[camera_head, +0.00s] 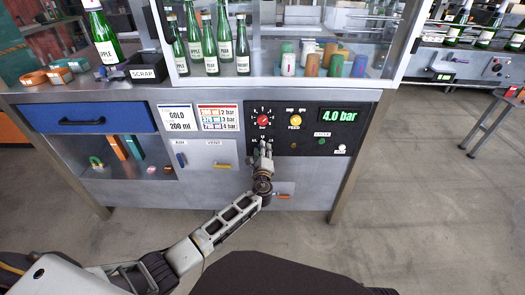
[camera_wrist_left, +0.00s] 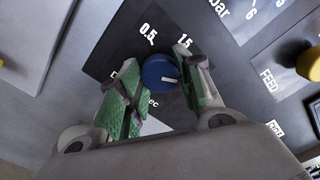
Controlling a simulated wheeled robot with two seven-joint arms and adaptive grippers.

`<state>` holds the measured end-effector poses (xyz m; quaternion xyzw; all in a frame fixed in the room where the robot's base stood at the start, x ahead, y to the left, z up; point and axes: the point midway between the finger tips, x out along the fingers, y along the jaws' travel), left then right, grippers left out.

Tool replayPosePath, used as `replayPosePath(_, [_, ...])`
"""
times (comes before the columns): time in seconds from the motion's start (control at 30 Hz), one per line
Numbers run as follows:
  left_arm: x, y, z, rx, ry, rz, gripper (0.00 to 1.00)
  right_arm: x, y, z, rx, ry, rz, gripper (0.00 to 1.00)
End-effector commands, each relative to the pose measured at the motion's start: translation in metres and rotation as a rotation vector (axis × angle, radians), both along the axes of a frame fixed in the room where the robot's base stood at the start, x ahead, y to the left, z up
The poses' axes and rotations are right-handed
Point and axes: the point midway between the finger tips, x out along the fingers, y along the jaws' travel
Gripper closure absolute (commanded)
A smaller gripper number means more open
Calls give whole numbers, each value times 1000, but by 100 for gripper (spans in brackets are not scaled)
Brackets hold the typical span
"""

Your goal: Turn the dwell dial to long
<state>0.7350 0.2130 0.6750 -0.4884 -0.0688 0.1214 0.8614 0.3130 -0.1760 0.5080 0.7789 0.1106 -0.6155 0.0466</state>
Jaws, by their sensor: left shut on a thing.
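The dwell dial (camera_wrist_left: 158,72) is a round blue knob with a white pointer mark on the dark control panel. In the left wrist view the pointer points to the right of the picture. The labels 0.5 and 1.5 are printed above it, and part of "sec" shows below; other lettering is hidden by my fingers. My left gripper (camera_head: 263,149) reaches the lower part of the panel in the head view, where it mostly covers the dial. In the left wrist view its green-padded fingers stand on both sides of the knob, shut on it. My right gripper is not in view.
Above my gripper are a red pressure dial (camera_head: 263,119), a yellow FEED knob (camera_head: 295,119) and a green 4.0 bar display (camera_head: 340,115). Printed cards (camera_head: 219,118) are to the left. Bottles (camera_head: 209,55) and coloured capsules (camera_head: 312,60) stand on the machine above.

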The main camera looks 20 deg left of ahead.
Motion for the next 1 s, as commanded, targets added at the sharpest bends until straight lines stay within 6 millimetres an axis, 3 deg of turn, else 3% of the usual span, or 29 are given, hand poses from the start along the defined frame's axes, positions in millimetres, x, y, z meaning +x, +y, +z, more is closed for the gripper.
replayPosePath(0.23, [-1, 0, -2, 1, 3, 0, 89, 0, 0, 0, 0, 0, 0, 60])
replayPosePath(0.27, [-1, 0, -2, 1, 3, 0, 61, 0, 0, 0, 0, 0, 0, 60])
replayPosePath(0.4, [0, 0, -1, 1, 2, 0, 43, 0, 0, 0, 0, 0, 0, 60])
replayPosePath(1.0, [-8, -2, 0, -1, 0, 0, 42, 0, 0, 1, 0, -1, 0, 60])
